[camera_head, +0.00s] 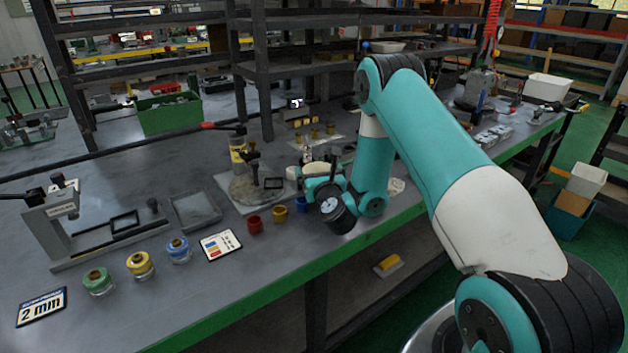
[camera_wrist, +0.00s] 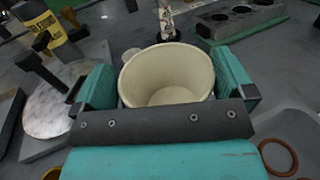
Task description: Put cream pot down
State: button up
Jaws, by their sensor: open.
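The cream pot (camera_wrist: 168,72) is a round, empty, open-topped cup. In the wrist view it sits upright between the two teal fingers of my gripper (camera_wrist: 166,84). The jaws are open, one finger on each side of the pot. In the head view the pot (camera_head: 315,169) shows only in part behind my gripper (camera_head: 320,182), over the grey bench (camera_head: 265,268). The pot's base is hidden, so I cannot tell directly whether it touches the bench.
A round metal plate (camera_wrist: 58,102) and a yellow bottle (camera_wrist: 44,28) are left of the pot. A dark block with holes (camera_wrist: 240,18) is beyond it at right. An orange ring (camera_wrist: 279,157) lies near right. Red (camera_head: 255,225) and yellow (camera_head: 279,214) small pots stand in front.

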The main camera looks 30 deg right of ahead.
jog(key=shift+d, duration=0.25)
jog(key=c, duration=0.7)
jog(key=shift+c, duration=0.3)
jog(key=shift+r, duration=0.1)
notch_tip(320, 180, up, 20)
jog(key=p, duration=1.4)
jog(key=shift+p, duration=0.3)
